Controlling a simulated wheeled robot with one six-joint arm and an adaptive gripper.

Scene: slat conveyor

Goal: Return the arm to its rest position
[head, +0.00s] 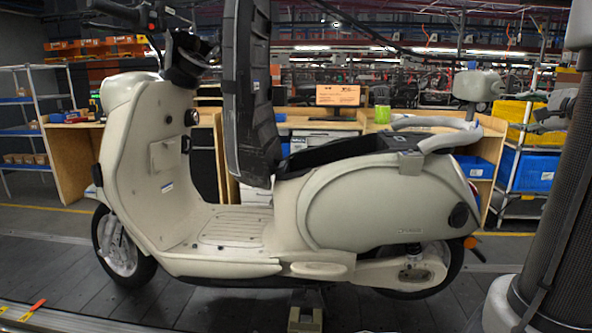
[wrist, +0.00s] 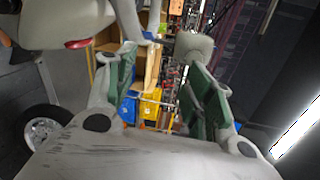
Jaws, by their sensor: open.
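My gripper (wrist: 160,60) is open in the wrist view, its two green-padded fingers apart with nothing between them. My arm stands at the right edge of the head view, to the right of the scooter's rear. A cream scooter (head: 355,205) stands upright on the slat conveyor (head: 195,297) in the head view, facing left. Its black seat (head: 250,100) is tilted up upright, and the storage bay below is open. In the wrist view the scooter's rear with a red light (wrist: 78,43) is at the upper left, apart from the fingers.
Wooden workbenches (head: 75,160) stand behind the conveyor. A shelf with yellow and blue bins (head: 530,170) is at the back right. A white rack (head: 25,130) is at the far left.

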